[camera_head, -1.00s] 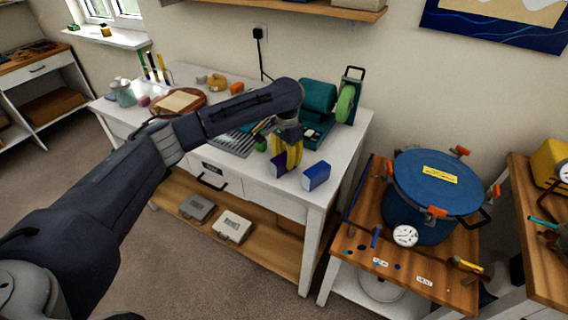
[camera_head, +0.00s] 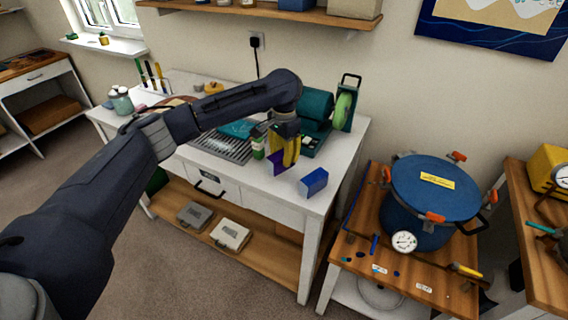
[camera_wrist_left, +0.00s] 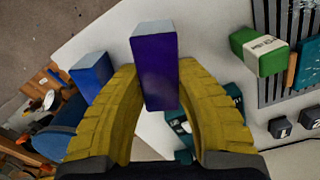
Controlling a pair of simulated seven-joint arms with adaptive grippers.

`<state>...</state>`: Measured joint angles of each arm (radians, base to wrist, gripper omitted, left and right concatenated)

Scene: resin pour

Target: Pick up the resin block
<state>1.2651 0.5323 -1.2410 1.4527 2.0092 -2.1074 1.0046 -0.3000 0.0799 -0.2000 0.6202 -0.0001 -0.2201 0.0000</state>
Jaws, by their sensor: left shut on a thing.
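A purple block (camera_head: 276,161), upright, is between the yellow fingers of my left gripper (camera_head: 289,155) near the front right of the white bench. In the left wrist view the curved yellow fingers of the gripper (camera_wrist_left: 162,125) close on both sides of the purple block (camera_wrist_left: 155,68). It appears held a little above the bench top. A second block, blue (camera_head: 313,182), stands on the bench to its right, apart from the gripper; it also shows in the left wrist view (camera_wrist_left: 91,78). My right gripper is not in view.
A teal machine (camera_head: 316,110) stands behind. A blue lidded pot (camera_head: 428,195) with orange clamps sits on the wooden stand to the right.

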